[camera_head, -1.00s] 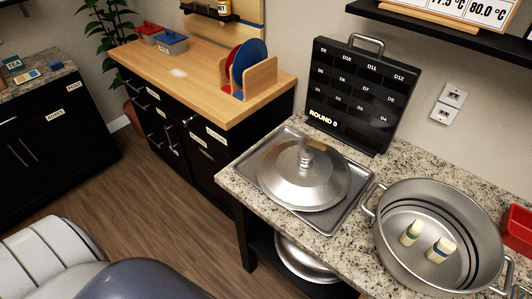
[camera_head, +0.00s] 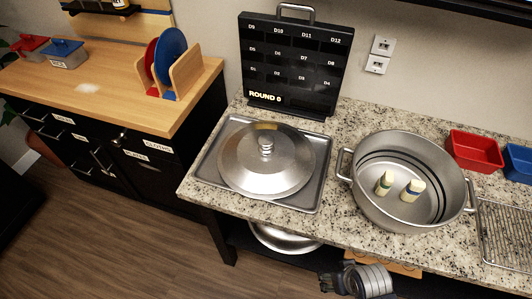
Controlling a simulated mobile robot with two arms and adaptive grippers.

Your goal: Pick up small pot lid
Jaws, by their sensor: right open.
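A silver domed lid (camera_head: 245,166) with a round knob (camera_head: 266,147) lies on a grey metal tray (camera_head: 207,164) on the granite counter. My right gripper (camera_head: 338,279) is at the bottom edge of the head view, in front of the counter and below and to the right of the lid. It is open, apart from the lid, with nothing seen in it. My left gripper is out of view. A second round silver piece (camera_head: 284,240) is partly hidden on the shelf under the counter.
A large two-handled pot (camera_head: 370,205) holding two small shakers (camera_head: 384,183) stands right of the tray. A black board (camera_head: 296,65) stands behind the tray. Red (camera_head: 473,151) and blue (camera_head: 519,163) bins and a wire rack (camera_head: 507,235) are farther right.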

